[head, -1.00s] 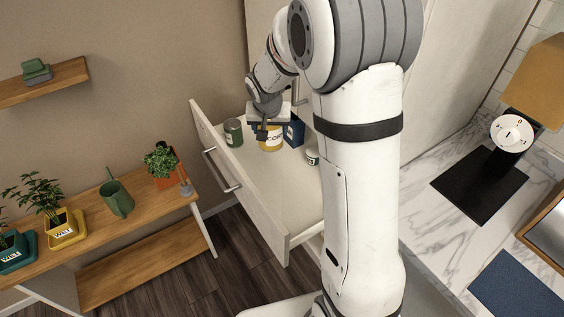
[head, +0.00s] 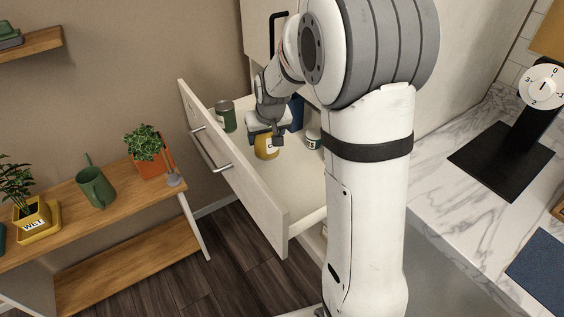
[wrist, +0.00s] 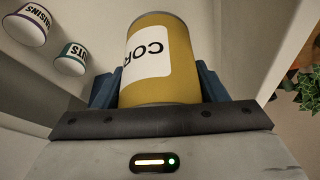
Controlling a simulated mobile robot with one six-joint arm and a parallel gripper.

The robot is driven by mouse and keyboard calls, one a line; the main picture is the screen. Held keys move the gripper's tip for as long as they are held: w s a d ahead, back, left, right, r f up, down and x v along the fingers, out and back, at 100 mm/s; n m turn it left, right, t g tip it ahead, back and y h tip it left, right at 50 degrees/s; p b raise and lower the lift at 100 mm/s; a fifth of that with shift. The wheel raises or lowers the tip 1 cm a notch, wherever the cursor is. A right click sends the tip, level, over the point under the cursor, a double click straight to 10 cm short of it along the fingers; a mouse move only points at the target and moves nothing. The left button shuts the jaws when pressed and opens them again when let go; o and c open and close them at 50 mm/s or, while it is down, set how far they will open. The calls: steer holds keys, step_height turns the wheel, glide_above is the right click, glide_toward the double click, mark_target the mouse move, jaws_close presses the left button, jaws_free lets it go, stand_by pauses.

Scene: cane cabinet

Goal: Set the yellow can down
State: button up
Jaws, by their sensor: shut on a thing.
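The yellow can (head: 266,149), with a white label reading "COR", is in my gripper (head: 266,135), inside or just above the open drawer (head: 249,187). In the wrist view the yellow can (wrist: 172,75) stands between the two blue fingers of my gripper (wrist: 160,90), which are shut on it. My gripper hides the top of the can in the head view. I cannot tell whether the can's base touches the drawer floor.
A green can (head: 225,117) stands at the drawer's left, a blue box (head: 296,112) behind my gripper, and a small white can (head: 313,139) to the right. Drawer floor to the can's lower right is clear. A plant shelf (head: 125,200) is left of the drawer.

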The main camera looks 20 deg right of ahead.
mark_target(271, 151)
steer(key=shift+f+b, duration=0.5)
steer(key=shift+f, duration=0.35)
steer(key=shift+n, duration=0.3)
step_height(271, 151, down, 10)
steer(key=shift+r+b, duration=0.1)
steer(key=shift+b, duration=0.35)
steer(key=shift+f, duration=0.25)
steer(key=o, duration=1.3)
steer(key=shift+r, duration=0.1)
steer(key=p+v, duration=0.1)
steer(key=v, duration=1.1)
steer(key=shift+r, duration=0.1)
